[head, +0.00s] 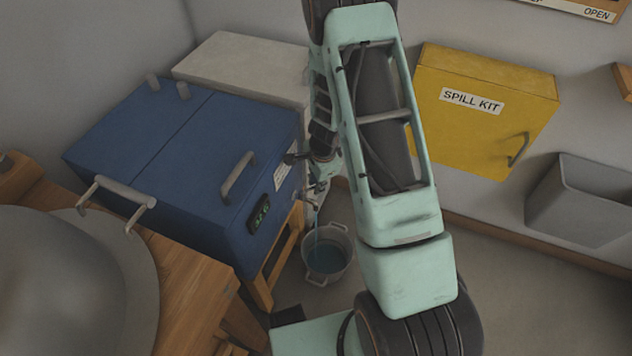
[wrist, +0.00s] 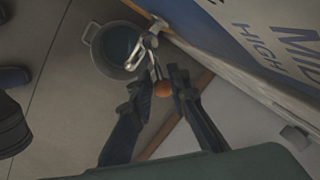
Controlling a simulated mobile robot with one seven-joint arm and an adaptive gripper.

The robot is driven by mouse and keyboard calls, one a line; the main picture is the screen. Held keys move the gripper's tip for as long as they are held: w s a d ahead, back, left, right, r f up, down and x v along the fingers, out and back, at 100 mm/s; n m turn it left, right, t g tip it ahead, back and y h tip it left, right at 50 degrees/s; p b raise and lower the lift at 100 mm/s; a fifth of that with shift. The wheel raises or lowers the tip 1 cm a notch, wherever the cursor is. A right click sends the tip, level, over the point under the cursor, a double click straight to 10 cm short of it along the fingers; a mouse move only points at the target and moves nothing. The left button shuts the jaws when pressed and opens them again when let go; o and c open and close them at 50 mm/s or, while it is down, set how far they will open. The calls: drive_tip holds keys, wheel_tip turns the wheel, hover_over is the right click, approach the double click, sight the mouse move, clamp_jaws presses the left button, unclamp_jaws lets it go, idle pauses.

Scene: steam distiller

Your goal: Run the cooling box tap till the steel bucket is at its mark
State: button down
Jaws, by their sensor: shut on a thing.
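The blue cooling box (head: 170,150) stands on a wooden stand at the left of the head view. My gripper (wrist: 158,84) is shut on the tap knob; in the head view my gripper (head: 319,168) is at the box's right side, partly behind my arm. The steel bucket (head: 338,236) stands on the floor below the tap. A thin stream runs down into it, and bluish water lies inside. I cannot make out the bucket's mark.
A wooden table (head: 180,285) with a large grey rounded vessel (head: 60,290) is at the lower left. A yellow spill kit box (head: 480,110) and a grey bin (head: 580,205) are along the wall at the right. Floor right of the bucket is partly hidden by my arm.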

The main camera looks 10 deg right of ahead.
drive_tip(key=c, duration=2.1)
unclamp_jaws()
drive_tip(key=shift+r, duration=0.1)
drive_tip(key=r, duration=0.4)
drive_tip(key=s+r, duration=0.1)
drive_tip(key=r, duration=0.2)
drive_tip(key=s+r, duration=0.1)
drive_tip(key=r, duration=0.3)
drive_tip(key=shift+s+d+r, duration=0.15)
drive_tip(key=shift+d+r, duration=0.1)
drive_tip(key=shift+r, duration=0.05)
